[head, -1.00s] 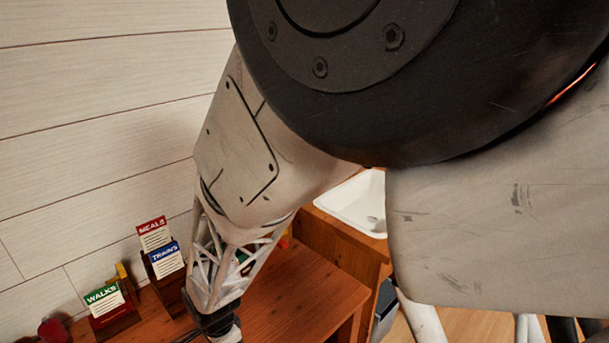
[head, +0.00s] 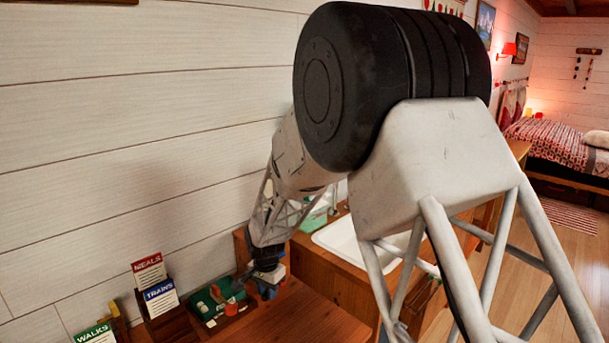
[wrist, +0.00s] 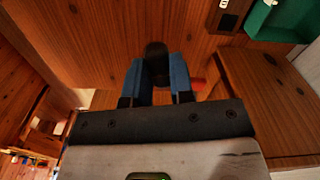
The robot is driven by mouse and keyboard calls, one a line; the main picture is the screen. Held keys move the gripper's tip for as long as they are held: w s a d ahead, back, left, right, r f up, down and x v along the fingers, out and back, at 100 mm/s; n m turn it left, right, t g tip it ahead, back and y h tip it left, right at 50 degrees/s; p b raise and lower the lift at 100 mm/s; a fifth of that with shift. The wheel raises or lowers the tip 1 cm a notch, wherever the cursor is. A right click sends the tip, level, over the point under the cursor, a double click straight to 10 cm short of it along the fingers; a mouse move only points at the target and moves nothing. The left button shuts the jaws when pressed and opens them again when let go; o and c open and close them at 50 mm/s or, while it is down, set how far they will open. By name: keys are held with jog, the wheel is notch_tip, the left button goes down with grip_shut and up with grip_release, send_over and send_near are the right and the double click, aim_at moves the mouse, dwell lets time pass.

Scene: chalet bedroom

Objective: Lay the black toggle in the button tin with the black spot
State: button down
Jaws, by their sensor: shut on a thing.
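My gripper (wrist: 156,78) shows in the wrist view with its blue fingers shut on a dark, rounded piece, the black toggle (wrist: 156,52). In the head view my gripper (head: 268,288) is low beside the wall, above the wooden desk's far end; the toggle cannot be made out there. A green container (wrist: 279,18) shows at the top right of the wrist view, apart from the gripper. I cannot make out a black spot on it, so I cannot tell whether it is the button tin.
In the head view, a green tray-like thing (head: 206,303) with a red piece lies left of my gripper. Card holders with a TRAINS card (head: 160,298) and a WALKS card (head: 94,334) stand along the wall. A white sink (head: 340,236) lies to the right. The near desk surface (head: 305,320) is clear.

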jog(key=w+d+n, duration=0.3)
jog(key=w+d, duration=1.1)
jog(key=w, duration=0.4)
jog(key=w+d+n, duration=0.3)
jog(key=w+d, duration=1.2)
jog(key=w, duration=0.3)
jog(key=shift+w+f, duration=0.3)
jog(key=shift+f, duration=0.15)
jog(key=shift+a, duration=0.1)
jog(key=s+a+r+n, duration=0.1)
jog(key=s+a+r, duration=0.4)
jog(key=a, duration=0.3)
jog(key=s+a+r+n, duration=0.2)
jog(key=s+a+r, duration=0.3)
jog(key=a, duration=0.4)
jog(key=s+a+r+n, duration=0.2)
jog(key=s+a+r, duration=0.3)
jog(key=a, duration=0.3)
jog(key=shift+s+a+r, duration=0.2)
jog(key=shift+s+a, duration=0.05)
jog(key=s+a+f+n, duration=0.1)
jog(key=s+a+f, duration=0.1)
jog(key=s+a, duration=0.35)
jog(key=s+a+f+n, duration=0.1)
jog(key=s+a+f, duration=0.15)
jog(key=s, duration=0.55)
jog(key=s+a+f+n, duration=0.2)
jog(key=s+f, duration=0.8)
jog(key=f, duration=0.2)
jog(key=shift+s, duration=0.35)
